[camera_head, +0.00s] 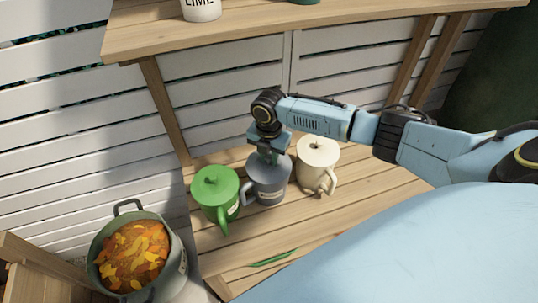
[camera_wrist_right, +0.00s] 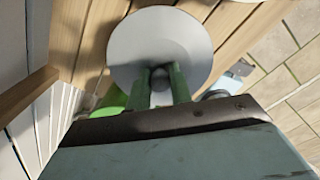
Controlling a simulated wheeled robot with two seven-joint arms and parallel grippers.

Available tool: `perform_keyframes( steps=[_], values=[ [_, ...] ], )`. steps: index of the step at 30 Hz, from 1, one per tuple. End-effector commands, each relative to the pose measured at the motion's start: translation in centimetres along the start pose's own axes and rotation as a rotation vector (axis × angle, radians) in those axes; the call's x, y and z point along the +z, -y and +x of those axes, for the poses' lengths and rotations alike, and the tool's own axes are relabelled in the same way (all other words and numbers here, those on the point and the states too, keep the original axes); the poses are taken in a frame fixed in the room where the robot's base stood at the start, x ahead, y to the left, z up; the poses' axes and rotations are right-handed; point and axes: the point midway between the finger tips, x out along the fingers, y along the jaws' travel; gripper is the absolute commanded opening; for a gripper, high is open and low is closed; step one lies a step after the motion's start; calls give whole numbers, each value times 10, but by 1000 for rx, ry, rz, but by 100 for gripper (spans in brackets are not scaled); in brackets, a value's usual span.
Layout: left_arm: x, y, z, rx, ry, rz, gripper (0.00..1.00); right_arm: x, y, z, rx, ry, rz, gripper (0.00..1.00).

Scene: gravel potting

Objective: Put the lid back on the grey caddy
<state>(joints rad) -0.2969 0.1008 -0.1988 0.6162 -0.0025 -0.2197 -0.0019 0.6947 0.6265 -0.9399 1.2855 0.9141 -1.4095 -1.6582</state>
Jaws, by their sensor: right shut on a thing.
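The grey caddy (camera_head: 268,190) stands upright on the slatted wooden bench, between a green and a cream caddy, its handle at the left. My right gripper (camera_head: 269,153) points down right over it. In the right wrist view my right gripper (camera_wrist_right: 162,80) is shut on the small knob of a round grey lid (camera_wrist_right: 160,38). The lid sits at the caddy's top in the head view; I cannot tell whether it touches the rim. The lid hides the caddy in the wrist view. My left gripper is not in view.
The lidded green caddy (camera_head: 212,187) stands close at the left and the lidded cream caddy (camera_head: 318,160) close at the right. A green strip (camera_head: 273,258) lies on the bench front. A bucket of orange leaves (camera_head: 172,225) stands lower left. A shelf (camera_head: 270,27) runs above.

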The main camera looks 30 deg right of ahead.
Motion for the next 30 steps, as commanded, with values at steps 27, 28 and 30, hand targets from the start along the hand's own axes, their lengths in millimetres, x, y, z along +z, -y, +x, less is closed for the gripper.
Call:
perform_keyframes(
  steps=[27, 28, 30],
  values=[
    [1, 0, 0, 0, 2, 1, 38, 0, 0, 0, -1, -1, 0, 69],
    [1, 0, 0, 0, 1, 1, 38, 0, 0, 0, -1, 0, 0, 69],
    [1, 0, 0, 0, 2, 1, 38, 0, 0, 0, 0, 0, 0, 69]
  ],
)
